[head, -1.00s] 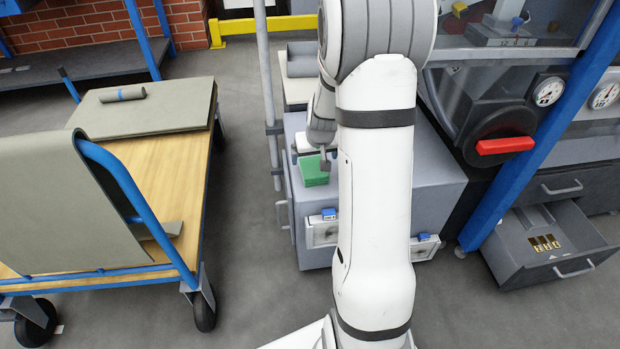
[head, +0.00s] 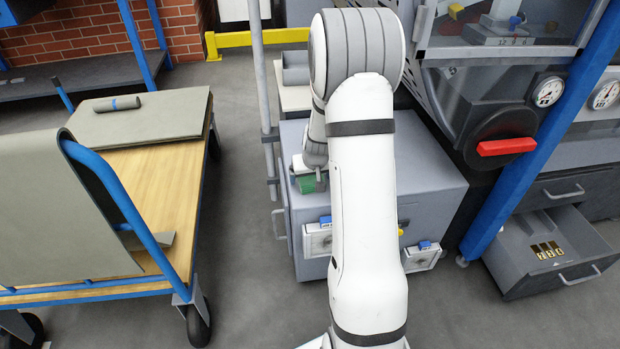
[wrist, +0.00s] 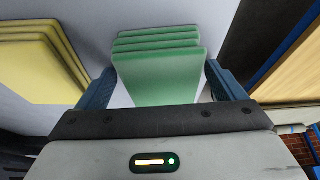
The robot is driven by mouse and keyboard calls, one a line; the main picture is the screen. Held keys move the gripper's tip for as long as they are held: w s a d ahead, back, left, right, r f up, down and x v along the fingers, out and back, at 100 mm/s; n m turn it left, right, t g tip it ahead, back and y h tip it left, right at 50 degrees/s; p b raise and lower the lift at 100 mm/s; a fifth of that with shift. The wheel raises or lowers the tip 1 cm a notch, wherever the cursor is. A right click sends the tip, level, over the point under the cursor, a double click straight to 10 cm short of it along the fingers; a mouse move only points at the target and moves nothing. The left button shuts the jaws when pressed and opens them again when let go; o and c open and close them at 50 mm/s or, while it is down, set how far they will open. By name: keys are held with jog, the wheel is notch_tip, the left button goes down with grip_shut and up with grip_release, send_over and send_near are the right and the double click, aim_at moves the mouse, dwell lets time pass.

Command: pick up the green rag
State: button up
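The green rag (wrist: 158,72) is a folded, layered stack in the wrist view, resting on the grey top of a cabinet. My gripper (wrist: 158,88) is open, with one blue finger on each side of the rag's near end. Gaps show between the fingers and the rag. In the head view my gripper (head: 308,178) is over the left edge of the cabinet, mostly hidden by my arm.
The grey cabinet (head: 432,180) stands under my arm. A yellow folded stack (wrist: 38,62) lies left of the rag in the wrist view. A wooden cart (head: 165,200) with a blue rail is at left. An open drawer (head: 530,262) and blue post (head: 530,150) are at right.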

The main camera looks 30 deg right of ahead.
jog(key=c, duration=0.9)
jog(key=shift+r, duration=0.1)
jog(key=shift+c, duration=0.2)
notch_tip(320, 180, up, 10)
jog(key=p, duration=0.4)
jog(key=s+a+n+y, duration=0.1)
jog(key=s+a+n, duration=0.15)
jog(key=a, duration=1.35)
jog(key=w+r+p+v, duration=0.1)
jog(key=w+p+v, duration=0.1)
jog(key=p+v, duration=1.3)
jog(key=p, duration=1.1)
jog(key=shift+w+a, duration=0.2)
jog(key=shift+w, duration=0.05)
